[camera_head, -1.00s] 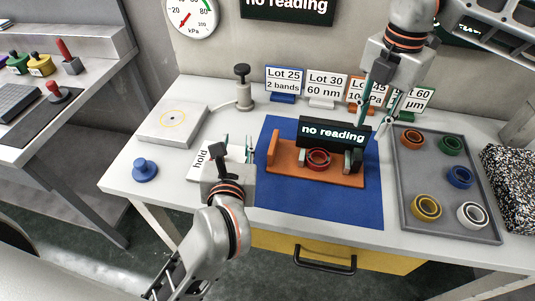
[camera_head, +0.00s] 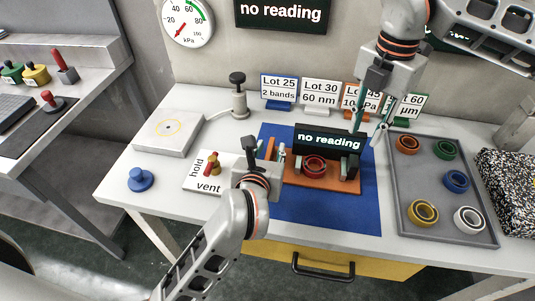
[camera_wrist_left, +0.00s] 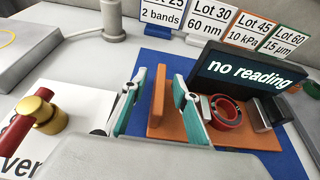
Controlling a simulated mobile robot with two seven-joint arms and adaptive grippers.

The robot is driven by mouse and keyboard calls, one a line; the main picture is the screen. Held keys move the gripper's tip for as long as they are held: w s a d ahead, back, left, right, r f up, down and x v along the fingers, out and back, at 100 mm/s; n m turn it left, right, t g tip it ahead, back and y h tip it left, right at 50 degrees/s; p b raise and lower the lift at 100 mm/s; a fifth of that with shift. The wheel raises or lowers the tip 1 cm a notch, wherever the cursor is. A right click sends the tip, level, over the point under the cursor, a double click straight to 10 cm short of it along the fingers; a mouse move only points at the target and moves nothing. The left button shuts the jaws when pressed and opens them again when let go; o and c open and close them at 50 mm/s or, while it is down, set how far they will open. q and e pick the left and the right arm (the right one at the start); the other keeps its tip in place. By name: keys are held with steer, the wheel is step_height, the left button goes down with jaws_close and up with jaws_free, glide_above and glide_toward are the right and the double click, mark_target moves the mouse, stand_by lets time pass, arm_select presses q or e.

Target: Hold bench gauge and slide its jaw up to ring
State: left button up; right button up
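The bench gauge has an orange base (camera_head: 325,187) on a blue mat and an orange upright plate (camera_wrist_left: 157,97) at its left end. A red ring (camera_head: 314,166) lies on the base, below the black display reading "no reading" (camera_head: 328,140). A dark grey jaw block (camera_head: 350,168) stands right of the ring; it also shows in the left wrist view (camera_wrist_left: 268,113). My left gripper (camera_head: 272,150) is open, its teal-padded fingers on either side of the upright plate, with gaps visible. My right gripper (camera_head: 367,132) is open above the display's right end, pointing down, apart from the jaw.
A grey tray (camera_head: 407,210) with several coloured rings lies at the right. Lot signs (camera_head: 320,92) stand behind. A hold/vent panel (camera_head: 198,183) with a red-and-gold lever (camera_wrist_left: 38,112), a blue knob (camera_head: 140,180) and a flat plate (camera_head: 166,134) are at the left.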

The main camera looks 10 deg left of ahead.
arm_select(q)
steer(key=shift+w, duration=0.15)
steer(key=shift+c, duration=0.3)
jaws_close()
arm_select(e)
steer(key=shift+o, duration=0.8)
